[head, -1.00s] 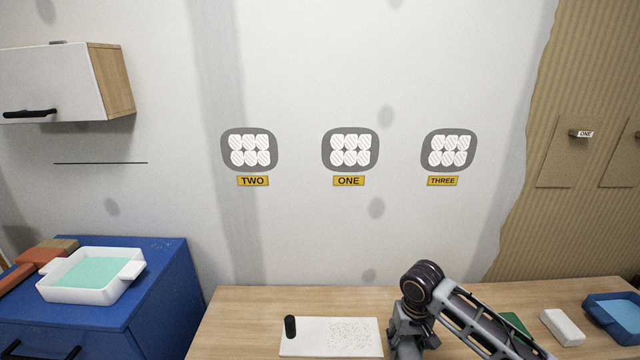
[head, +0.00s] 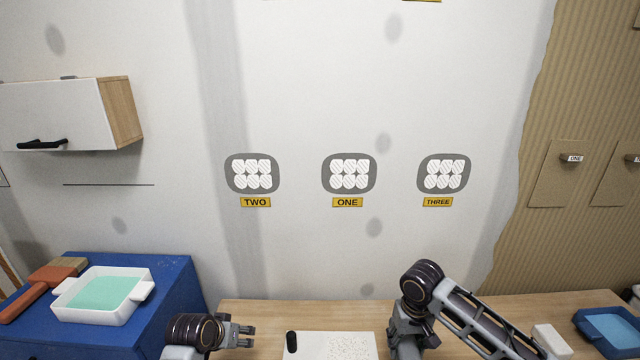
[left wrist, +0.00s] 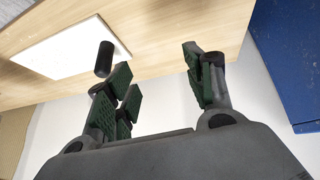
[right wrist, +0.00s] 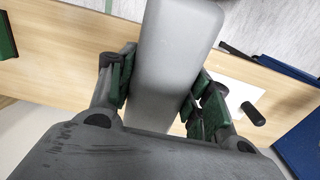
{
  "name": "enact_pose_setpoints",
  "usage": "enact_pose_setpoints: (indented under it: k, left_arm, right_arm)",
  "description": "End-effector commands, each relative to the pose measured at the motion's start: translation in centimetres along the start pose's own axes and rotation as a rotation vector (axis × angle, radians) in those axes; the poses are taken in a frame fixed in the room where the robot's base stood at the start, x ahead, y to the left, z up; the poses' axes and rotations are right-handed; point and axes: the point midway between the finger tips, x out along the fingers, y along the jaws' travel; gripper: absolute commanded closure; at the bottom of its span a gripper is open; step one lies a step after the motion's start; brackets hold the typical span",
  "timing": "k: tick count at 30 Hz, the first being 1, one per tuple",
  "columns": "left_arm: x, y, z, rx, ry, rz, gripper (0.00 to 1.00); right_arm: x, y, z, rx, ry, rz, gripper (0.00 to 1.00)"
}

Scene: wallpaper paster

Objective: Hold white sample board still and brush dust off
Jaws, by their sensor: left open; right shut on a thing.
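The white sample board (head: 315,347) lies on the table at the bottom of the head view. It has an upright black knob (head: 291,341) on its left part and grey specks of dust (head: 350,345) on its right part. The left wrist view shows the board (left wrist: 60,50) and knob (left wrist: 104,60). My left gripper (head: 250,336) is open and empty, left of the board, apart from the knob. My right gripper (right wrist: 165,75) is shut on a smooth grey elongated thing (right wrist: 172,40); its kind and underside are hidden. The board (right wrist: 232,92) shows beside it.
A blue cabinet (head: 175,280) at left bears a white tray (head: 70,313) with green content and an orange-handled brush (head: 30,295). A white block (head: 552,340) and blue tray (head: 588,322) lie at right on the wooden table (head: 270,310).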

Motion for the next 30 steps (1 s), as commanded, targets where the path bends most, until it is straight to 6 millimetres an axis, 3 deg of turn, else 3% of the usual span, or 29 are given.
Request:
enact_pose_setpoints:
  k: [6,14,22,30]
  left_arm:
    - [0.6,-0.3,-2.4,-0.085,-0.025,0.088,0.47]
    - [2.0,0.1,-3.7,-0.233,-0.074,0.229,0.47]
    - [3.6,1.3,-3.8,-0.444,-0.145,0.397,0.47]
    - [5.2,2.7,-2.6,-0.701,-0.243,0.567,0.47]
  right_arm:
    - [-2.1,0.0,0.0,0.0,0.001,0.0,0.76]
    - [-3.7,0.0,0.0,0.0,0.001,0.0,0.76]
    - [-4.8,0.0,0.0,0.0,0.0,0.0,0.76]
    - [-5.3,0.0,0.0,0.0,0.0,0.0,0.76]
